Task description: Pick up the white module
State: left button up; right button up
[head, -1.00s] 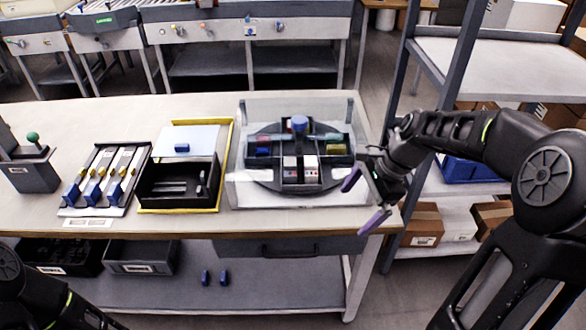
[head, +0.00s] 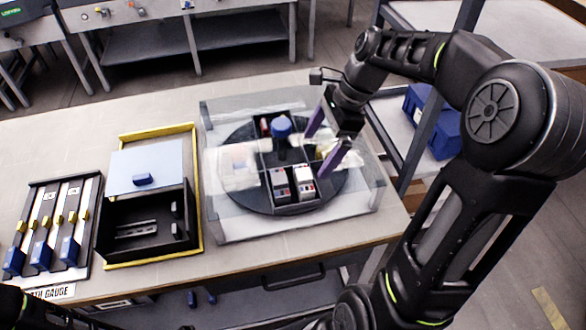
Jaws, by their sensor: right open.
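The white module (head: 304,183) stands in the front compartment of a round dark turntable (head: 248,192), inside a clear-walled case (head: 222,228). A darker grey module (head: 279,184) stands just left of it in the same compartment. My right gripper (head: 322,146) is open and empty, with purple fingers. In the picture it is above and to the right of the white module, over the case's right side; its exact height is unclear. A small part of my left arm shows at the bottom left, but its gripper is outside the view.
A black box (head: 150,225) with a light blue lid panel (head: 147,167) lies left of the case, on a yellow-edged base. A gauge rack (head: 52,225) with blue sliders is further left. A shelf post stands at right.

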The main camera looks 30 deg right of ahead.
aim_at(305, 173)
jog(key=shift+x, duration=1.3)
jog(key=shift+s, duration=0.2)
jog(key=shift+p+x, duration=0.4)
jog(key=shift+x, duration=2.2)
jog(key=c, duration=1.6)
